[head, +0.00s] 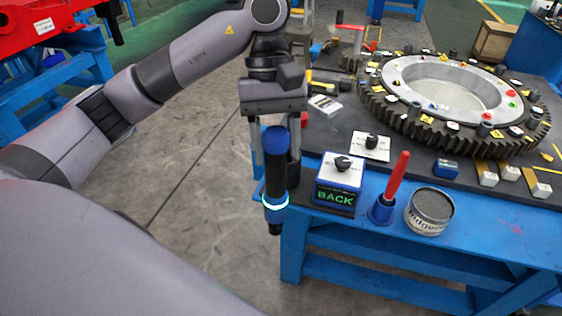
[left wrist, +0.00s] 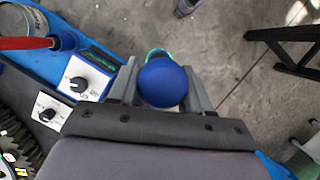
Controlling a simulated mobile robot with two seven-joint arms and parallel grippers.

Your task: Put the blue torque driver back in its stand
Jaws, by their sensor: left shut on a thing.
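The blue torque driver (head: 275,185) has a rounded blue top, a dark body, a glowing pale ring low down and a dark tip. It hangs upright with its tip down. My left gripper (head: 276,170) is shut on its upper part; in the left wrist view the driver's blue top (left wrist: 163,83) sits between the fingers. The driver appears just off the left edge of the blue table (head: 470,225), with floor around it in the wrist view. I cannot make out an empty stand for it; the gripper and driver hide part of the table corner. My right gripper is out of view.
A box with a knob and "BACK" display (head: 339,184) stands close right of the driver. Further right are a red-handled tool (head: 397,175) in a blue holder (head: 381,210) and a round tin (head: 429,211). A large gear ring (head: 450,95) lies behind. Floor left is open.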

